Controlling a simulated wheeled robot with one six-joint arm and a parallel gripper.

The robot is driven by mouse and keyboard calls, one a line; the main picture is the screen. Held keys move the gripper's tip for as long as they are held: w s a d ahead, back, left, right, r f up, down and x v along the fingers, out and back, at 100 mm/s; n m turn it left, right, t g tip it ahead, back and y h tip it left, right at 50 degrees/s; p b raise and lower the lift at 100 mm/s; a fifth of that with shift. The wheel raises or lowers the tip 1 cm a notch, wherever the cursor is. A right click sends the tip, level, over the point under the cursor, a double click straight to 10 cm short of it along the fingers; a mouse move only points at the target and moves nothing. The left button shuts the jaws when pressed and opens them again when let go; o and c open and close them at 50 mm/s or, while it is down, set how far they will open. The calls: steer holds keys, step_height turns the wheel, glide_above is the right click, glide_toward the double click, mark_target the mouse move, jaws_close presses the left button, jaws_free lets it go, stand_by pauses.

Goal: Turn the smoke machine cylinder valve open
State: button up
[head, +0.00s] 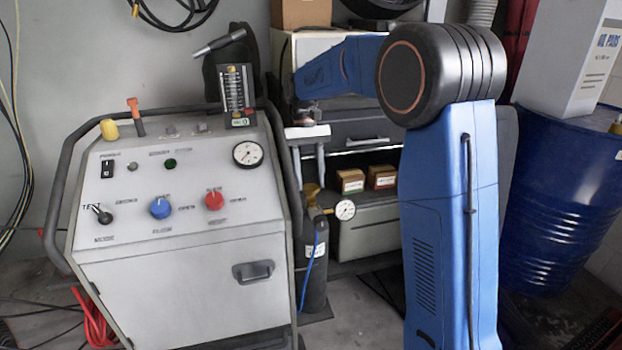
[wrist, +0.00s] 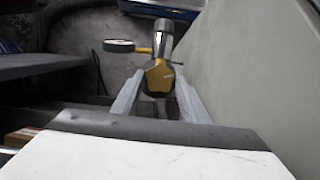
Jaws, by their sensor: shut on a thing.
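The smoke machine cylinder (head: 315,268) is dark and stands upright just right of the machine in the head view. Its yellow valve (head: 312,190) is partly hidden in that view. In the wrist view the yellow valve knob (wrist: 158,78) sits between the two pale fingers of my gripper (wrist: 157,98), with a silvery metal part beyond it. My gripper (head: 310,180) points down over the cylinder top and is shut on the valve knob. A round gauge (head: 345,209) sticks out to the right of the valve, and it also shows in the wrist view (wrist: 118,45).
The smoke machine (head: 185,280), with its panel and black tube frame, stands close left of the cylinder. A grey cabinet (head: 375,235) with small boxes is behind and to the right. A blue drum (head: 555,200) stands at far right. A blue hose (head: 309,265) runs down the cylinder.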

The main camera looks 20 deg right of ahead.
steer(key=shift+a+n+h, duration=0.15)
steer(key=shift+n+h, duration=0.35)
steer(key=shift+n, duration=0.8)
steer(key=o, duration=1.1)
steer(key=shift+c, duration=0.2)
